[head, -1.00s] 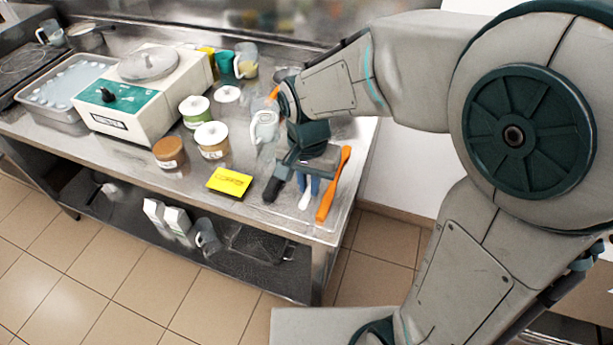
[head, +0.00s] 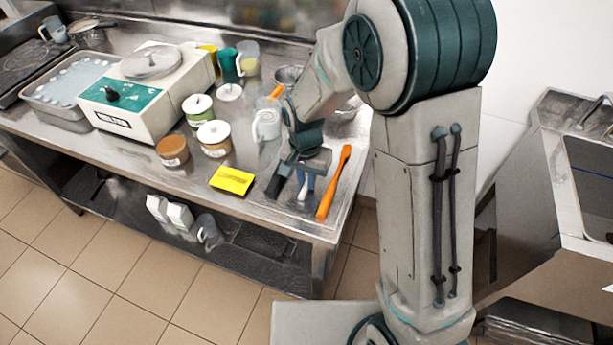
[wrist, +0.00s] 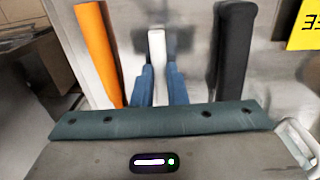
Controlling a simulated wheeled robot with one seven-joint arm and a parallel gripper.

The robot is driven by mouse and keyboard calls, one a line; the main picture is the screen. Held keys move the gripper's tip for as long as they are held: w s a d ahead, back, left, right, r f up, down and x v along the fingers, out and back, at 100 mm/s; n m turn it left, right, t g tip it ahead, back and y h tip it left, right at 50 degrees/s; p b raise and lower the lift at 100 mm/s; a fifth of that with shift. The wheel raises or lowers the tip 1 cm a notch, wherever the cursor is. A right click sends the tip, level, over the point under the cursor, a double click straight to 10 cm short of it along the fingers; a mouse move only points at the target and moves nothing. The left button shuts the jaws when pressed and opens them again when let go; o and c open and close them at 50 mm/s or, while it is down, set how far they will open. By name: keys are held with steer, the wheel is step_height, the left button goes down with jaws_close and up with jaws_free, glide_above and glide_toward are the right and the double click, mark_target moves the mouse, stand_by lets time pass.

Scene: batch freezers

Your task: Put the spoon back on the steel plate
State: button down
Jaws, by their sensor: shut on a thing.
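My gripper (head: 304,178) points down over the right end of the steel table. In the wrist view its blue fingers (wrist: 160,86) are shut on the white handle of a utensil, which I take to be the spoon (wrist: 157,52). The spoon's handle end also shows in the head view (head: 303,193); its other end is hidden under my gripper. The handle lies low, close to the steel surface that looks like the plate (head: 314,187); I cannot tell whether it touches. An orange spatula (head: 334,183) lies to the right and a black-handled tool (head: 274,186) to the left.
A yellow note (head: 232,180) lies left of the tools. Lidded jars (head: 214,138), a clear jug (head: 266,125) and a white batch freezer (head: 147,98) stand further left and behind. A steel bowl (head: 289,75) is behind my gripper. A sink (head: 590,175) is at the right.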

steer(key=shift+f, duration=0.15)
steer(key=c, duration=1.9)
jaws_free()
steer(key=o, duration=0.4)
steer(key=shift+o, duration=0.2)
step_height(320, 180, up, 12)
steer(key=shift+r+b, duration=0.25)
steer(key=shift+b, duration=0.1)
steer(key=s+d+r+n+t, duration=0.3)
steer(key=s+d+r+n, duration=0.1)
steer(key=s+d, duration=1.1)
steer(key=shift+s+d, duration=0.15)
steer(key=shift+s, duration=0.15)
